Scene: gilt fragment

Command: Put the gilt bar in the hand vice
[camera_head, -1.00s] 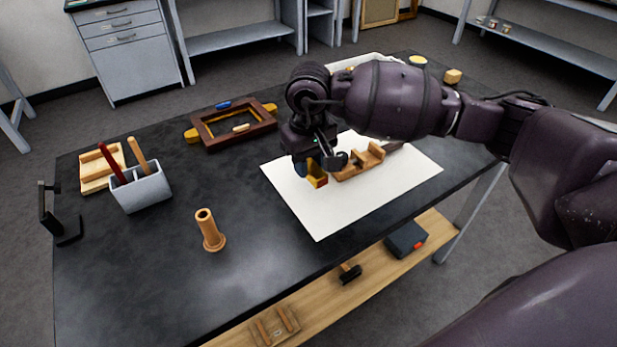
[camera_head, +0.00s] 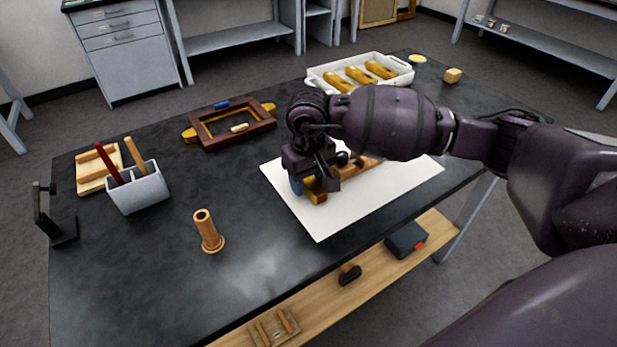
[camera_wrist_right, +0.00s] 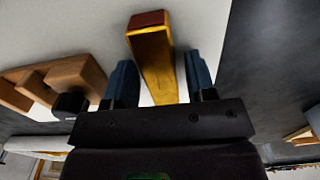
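The gilt bar (camera_head: 317,197) is over the white sheet (camera_head: 322,228), partly hidden by my right gripper. In the right wrist view the gilt bar (camera_wrist_right: 155,60) is yellow with a dark red end and lies between the two blue fingertips. My right gripper (camera_wrist_right: 158,75) is open around it, with a narrow gap visible on the right side. The hand vice, I take it, is the wooden piece with upright jaws (camera_wrist_right: 75,75) and a black knob, left of the gripper there. In the head view the vice (camera_head: 357,173) is mostly hidden behind my arm. My left gripper is not in view.
A white tray (camera_head: 318,73) with three golden pieces stands at the back. A wooden frame (camera_head: 205,133), a grey holder (camera_head: 138,192) with two handles, a wooden spindle (camera_head: 208,232) and a black stand (camera_head: 62,234) are to the left.

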